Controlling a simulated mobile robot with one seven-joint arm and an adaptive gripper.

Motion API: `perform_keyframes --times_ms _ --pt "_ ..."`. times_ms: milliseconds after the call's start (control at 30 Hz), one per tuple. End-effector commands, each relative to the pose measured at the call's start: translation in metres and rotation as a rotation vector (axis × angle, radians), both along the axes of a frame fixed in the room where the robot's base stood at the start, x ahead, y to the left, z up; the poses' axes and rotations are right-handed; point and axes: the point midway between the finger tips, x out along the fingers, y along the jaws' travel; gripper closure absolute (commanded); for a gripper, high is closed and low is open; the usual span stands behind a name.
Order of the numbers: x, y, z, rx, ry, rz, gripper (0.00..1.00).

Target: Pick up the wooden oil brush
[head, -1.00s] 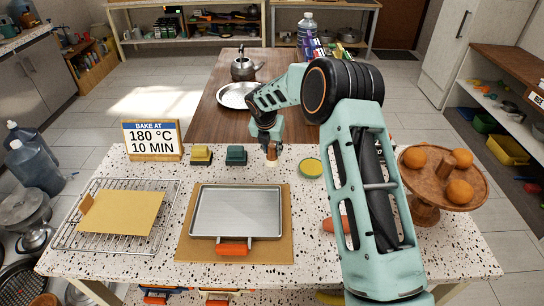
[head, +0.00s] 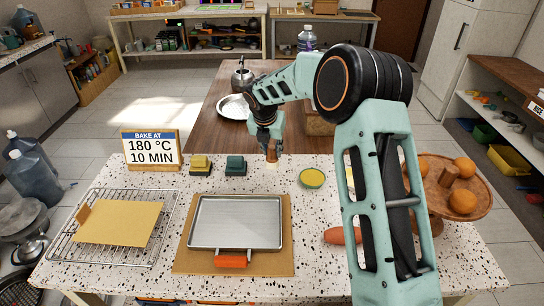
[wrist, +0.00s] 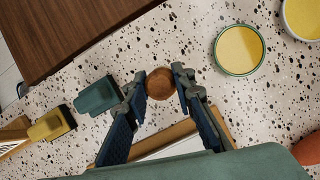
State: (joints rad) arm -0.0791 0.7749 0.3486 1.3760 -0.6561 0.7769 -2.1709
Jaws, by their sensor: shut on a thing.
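The wooden oil brush (head: 271,156) is upright between the fingertips of my gripper (head: 272,143), near the far edge of the speckled counter. In the wrist view its round brown wooden top (wrist: 160,83) sits between the two fingers (wrist: 161,84), which touch it from both sides. My gripper is shut on it. The lower end of the brush is at or close to the counter; I cannot tell whether it touches.
A green block (head: 236,165) and a yellow block (head: 200,165) stand left of the brush. A green-rimmed dish of yellow liquid (head: 312,178) is to its right. A metal tray (head: 236,222) lies in front. A fruit stand (head: 482,200) is at right, partly behind my arm.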

Motion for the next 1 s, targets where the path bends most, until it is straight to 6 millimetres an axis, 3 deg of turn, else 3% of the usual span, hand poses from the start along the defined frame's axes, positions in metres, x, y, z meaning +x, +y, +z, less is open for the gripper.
perform_keyframes --times_ms 167,400,600,1000 --pt "-0.028 -0.002 0.034 -0.001 -0.004 -0.001 1.0" --pt "-0.072 -0.002 0.051 -0.001 -0.002 0.0 1.0" --pt "-0.098 -0.003 0.063 0.0 -0.001 -0.002 1.0" --pt "-0.116 -0.003 0.07 -0.001 0.0 0.0 1.0"
